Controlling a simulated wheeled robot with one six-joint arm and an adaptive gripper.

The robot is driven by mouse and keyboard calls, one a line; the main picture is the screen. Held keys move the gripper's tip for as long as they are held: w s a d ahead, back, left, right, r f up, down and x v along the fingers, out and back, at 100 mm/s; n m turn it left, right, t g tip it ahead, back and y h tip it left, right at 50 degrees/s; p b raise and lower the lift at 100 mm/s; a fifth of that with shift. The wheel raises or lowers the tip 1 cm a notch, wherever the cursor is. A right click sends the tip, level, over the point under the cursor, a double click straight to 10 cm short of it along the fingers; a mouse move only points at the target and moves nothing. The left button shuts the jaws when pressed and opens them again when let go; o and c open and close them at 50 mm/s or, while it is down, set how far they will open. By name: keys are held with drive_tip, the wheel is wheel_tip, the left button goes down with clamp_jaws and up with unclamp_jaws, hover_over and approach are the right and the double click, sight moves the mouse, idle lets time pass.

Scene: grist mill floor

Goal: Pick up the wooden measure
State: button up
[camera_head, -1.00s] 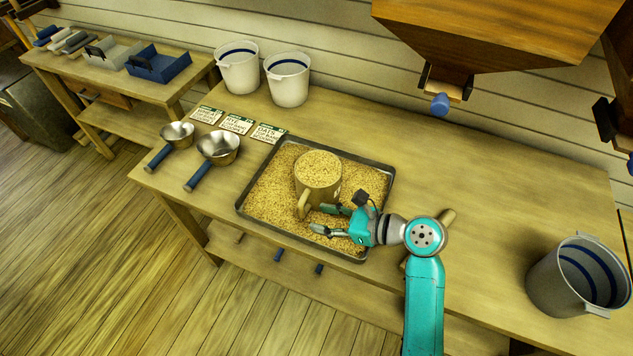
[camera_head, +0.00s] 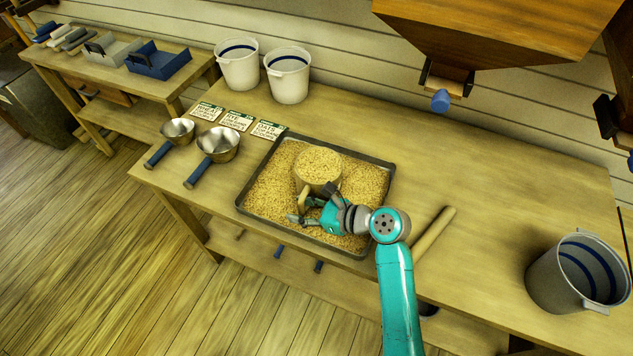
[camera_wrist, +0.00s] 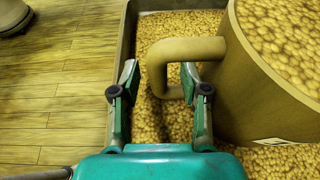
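The wooden measure (camera_head: 317,171) is a round wooden vessel full of grain, standing in a grain-filled metal tray (camera_head: 379,208). Its handle points toward the front of the bench. My gripper (camera_head: 302,209) is open beside the measure, low over the tray. In the wrist view the measure (camera_wrist: 262,95) is at the right and its looped handle (camera_wrist: 185,48) lies just ahead of and between the open fingers (camera_wrist: 158,85). I see no clear contact between fingers and handle.
Two metal scoops (camera_head: 218,143) with blue handles lie left of the tray, near several cards (camera_head: 236,123). Two white buckets (camera_head: 288,76) stand behind. A wooden rod (camera_head: 434,232) lies to the right, with a grey bucket (camera_head: 578,275) farther right. Wooden hoppers (camera_head: 500,25) hang above the back.

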clamp_jaws()
wheel_tip(320, 180, up, 10)
drive_tip(key=shift+r, duration=0.1)
idle(0.6)
idle(0.6)
